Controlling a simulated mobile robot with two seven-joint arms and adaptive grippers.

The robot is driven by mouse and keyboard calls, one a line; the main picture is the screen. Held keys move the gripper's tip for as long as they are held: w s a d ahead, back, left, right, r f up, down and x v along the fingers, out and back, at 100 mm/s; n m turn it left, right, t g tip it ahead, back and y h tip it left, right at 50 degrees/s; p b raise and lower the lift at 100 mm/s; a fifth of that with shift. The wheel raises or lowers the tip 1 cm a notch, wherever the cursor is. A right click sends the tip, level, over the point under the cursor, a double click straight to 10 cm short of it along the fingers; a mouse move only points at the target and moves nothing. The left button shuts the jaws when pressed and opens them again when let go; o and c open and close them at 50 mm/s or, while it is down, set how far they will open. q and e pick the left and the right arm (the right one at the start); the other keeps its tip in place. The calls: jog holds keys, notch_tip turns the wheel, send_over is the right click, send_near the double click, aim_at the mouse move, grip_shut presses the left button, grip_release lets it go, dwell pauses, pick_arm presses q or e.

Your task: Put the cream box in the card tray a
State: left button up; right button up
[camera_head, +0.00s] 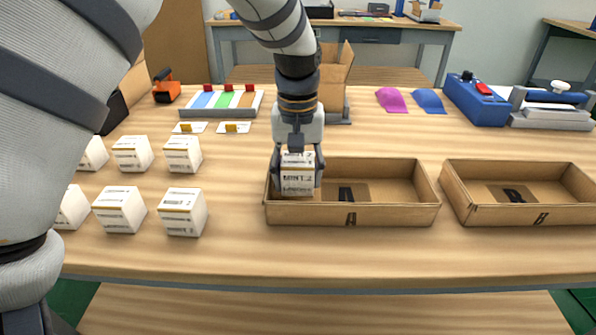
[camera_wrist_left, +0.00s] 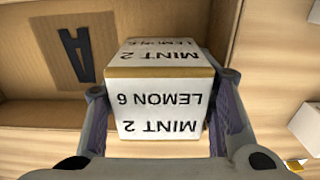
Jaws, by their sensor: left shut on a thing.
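My left gripper (camera_head: 297,168) is shut on a cream box (camera_head: 298,182) with printed labels. It holds the box at the left end of card tray A (camera_head: 387,214). In the left wrist view the box (camera_wrist_left: 158,90) sits between the two fingers, and its labels read "MINT 2" and "LEMON 6". The tray (camera_wrist_left: 30,60) with its dark letter A lies beyond and beside the box there. I cannot tell whether the box touches the tray floor. The rest of the tray looks empty. My right gripper is not in view.
Several similar cream boxes (camera_head: 183,211) stand in two rows on the left of the table. An empty card tray B (camera_head: 520,214) is to the right. A grey rack with coloured strips (camera_head: 222,113), an open carton (camera_head: 336,75) and a blue device (camera_head: 474,99) stand at the back.

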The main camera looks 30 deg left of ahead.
aim_at(298, 159)
pick_arm(q)
jog(key=shift+f, duration=0.35)
jog(key=o, duration=0.9)
jog(key=shift+o, duration=0.2)
notch_tip(298, 159, up, 13)
jog(key=shift+r, duration=0.1)
